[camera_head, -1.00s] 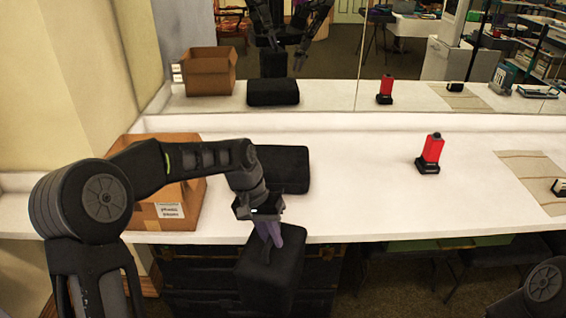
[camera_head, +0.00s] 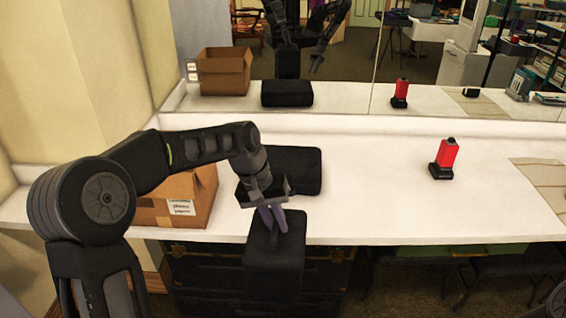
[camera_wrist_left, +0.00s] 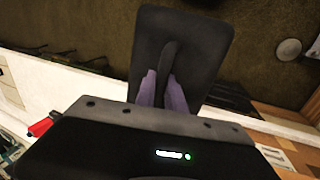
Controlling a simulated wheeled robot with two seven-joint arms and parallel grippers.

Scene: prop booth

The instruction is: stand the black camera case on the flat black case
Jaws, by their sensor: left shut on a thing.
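The black camera case (camera_head: 275,262) hangs upright in front of the table's front edge, its top showing a little above the edge line. My left gripper (camera_head: 272,220) is shut on its handle, with purple-grey fingers on it. The left wrist view shows the camera case (camera_wrist_left: 205,42) with its handle between the fingertips (camera_wrist_left: 163,88). The flat black case (camera_head: 302,170) lies on the white table, behind and slightly right of the gripper, which hides part of its front left. The two cases look apart. My right gripper is out of view.
An open cardboard box (camera_head: 192,208) stands left of the flat case, behind my left arm. A red and black device (camera_head: 445,158) stands to the right, and a tan mat (camera_head: 545,180) lies beyond it. White table (camera_head: 390,205) between is clear. A mirror (camera_head: 340,85) lines the back.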

